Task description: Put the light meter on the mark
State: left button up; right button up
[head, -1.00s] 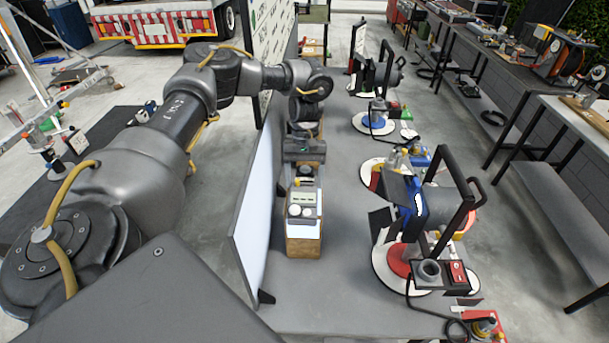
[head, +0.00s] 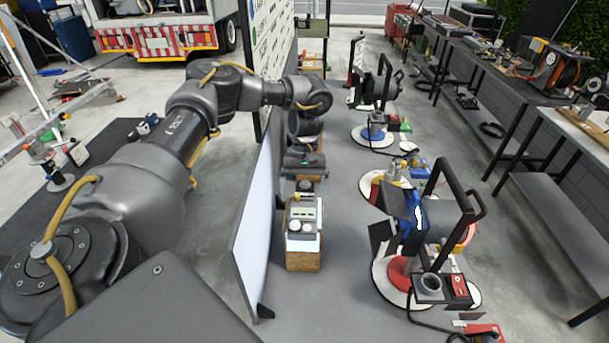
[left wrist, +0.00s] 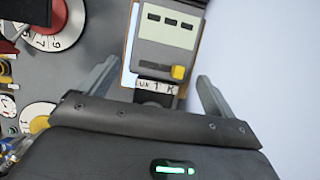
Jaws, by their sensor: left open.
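A grey meter-like unit with dark windows and a yellow knob (left wrist: 165,30) lies just beyond my left gripper (left wrist: 158,72) in the left wrist view. A small plate reading like "LUX 1 K" (left wrist: 155,87) shows between the open fingers. In the head view, the grey unit (head: 303,212) sits on a wooden-sided block (head: 303,262), with my left gripper (head: 306,180) above its far end. The fingers are open and I see nothing held. I cannot tell which patch is the mark. My right gripper is not in view.
A white upright panel (head: 258,225) stands close left of the block. Lamps with dark frames on round white bases (head: 395,290) stand to the right. Numbered dial discs (left wrist: 60,30) show left in the wrist view. Some grey tabletop (head: 340,250) is clear between block and lamps.

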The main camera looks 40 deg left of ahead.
pick_arm(q)
jog(key=b+v, duration=0.1)
jog(key=v, duration=1)
jog(key=shift+w+r, duration=0.2)
jog(key=shift+r, duration=0.15)
jog(key=shift+a, duration=0.1)
